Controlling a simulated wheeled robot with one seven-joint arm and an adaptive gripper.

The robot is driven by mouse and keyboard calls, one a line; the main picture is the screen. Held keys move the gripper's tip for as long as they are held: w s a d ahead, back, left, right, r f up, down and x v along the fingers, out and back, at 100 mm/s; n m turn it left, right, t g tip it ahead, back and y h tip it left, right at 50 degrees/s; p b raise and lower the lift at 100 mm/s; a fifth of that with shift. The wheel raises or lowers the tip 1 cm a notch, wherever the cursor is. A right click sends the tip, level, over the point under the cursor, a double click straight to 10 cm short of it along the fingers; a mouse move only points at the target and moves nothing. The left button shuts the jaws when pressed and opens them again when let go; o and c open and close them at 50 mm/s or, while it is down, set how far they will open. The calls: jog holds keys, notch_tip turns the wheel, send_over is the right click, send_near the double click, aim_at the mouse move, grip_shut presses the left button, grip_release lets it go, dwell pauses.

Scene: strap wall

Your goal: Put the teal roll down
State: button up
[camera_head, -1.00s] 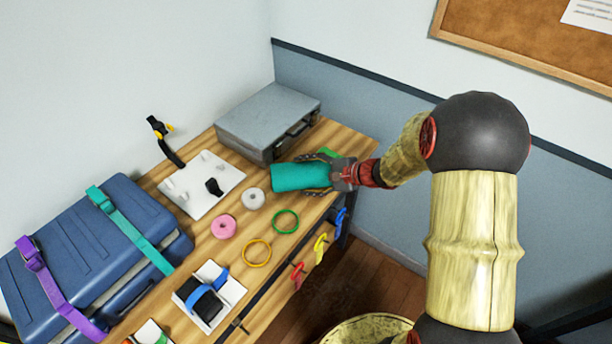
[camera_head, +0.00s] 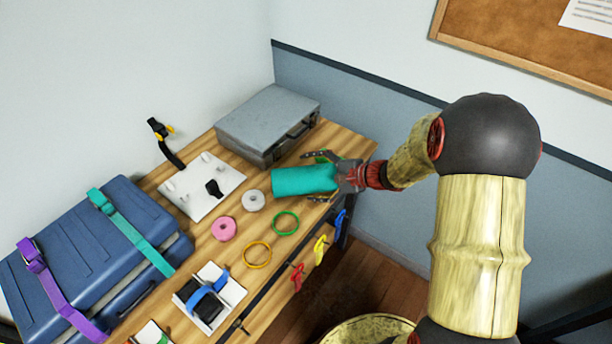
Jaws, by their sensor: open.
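The teal roll (camera_head: 303,180) lies on its side on the wooden table, in front of the grey case and near the table's right end. My gripper (camera_head: 324,177) is at the roll's right end, with its fingers spread on either side, apart from the roll. It is open. A small green thing shows behind the far finger, mostly hidden.
A grey case (camera_head: 268,122) stands behind the roll. A white ring (camera_head: 253,200), a pink ring (camera_head: 223,229), a green ring (camera_head: 286,222) and a yellow ring (camera_head: 257,254) lie to the left and front. Colored clips hang on the table's front edge.

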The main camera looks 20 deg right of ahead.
jog(key=p+v, duration=0.2)
jog(key=v, duration=0.8)
jog(key=s+a+r+n+g+h, duration=0.3)
jog(key=s+a+r+n+g, duration=0.2)
jog(key=s+a+r+n, duration=0.55)
jog(key=s+d+r+n+t+h, duration=0.2)
jog(key=s+r+n+h, duration=0.3)
jog(key=s, duration=0.6)
notch_tip(320, 180, up, 3)
jog(key=shift+s+d+f+h, duration=0.1)
jog(key=shift+s+d+h, duration=0.15)
jog(key=shift+s+h, duration=0.05)
